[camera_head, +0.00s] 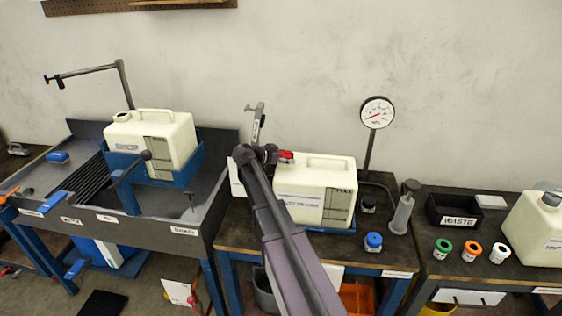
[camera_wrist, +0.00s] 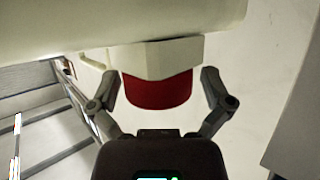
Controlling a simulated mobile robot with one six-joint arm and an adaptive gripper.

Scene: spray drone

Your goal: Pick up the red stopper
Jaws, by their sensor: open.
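The red stopper (camera_head: 286,156) sits on the neck of the cream canister (camera_head: 318,190) on the middle bench. In the wrist view the red stopper (camera_wrist: 157,90) lies between the open fingers of my gripper (camera_wrist: 160,92), with a visible gap on each side. A pale neck or collar borders it. My gripper (camera_head: 262,152) is beside the stopper in the head view, partly hidden by my own arm.
A pressure gauge (camera_head: 377,112) stands behind the canister. A blue cap (camera_head: 374,241) and a grey syringe-like cylinder (camera_head: 402,207) are to its right. A black waste bin (camera_head: 453,210) and green, orange and white caps are farther right. A sink bench (camera_head: 150,232) with another canister (camera_head: 152,142) is left.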

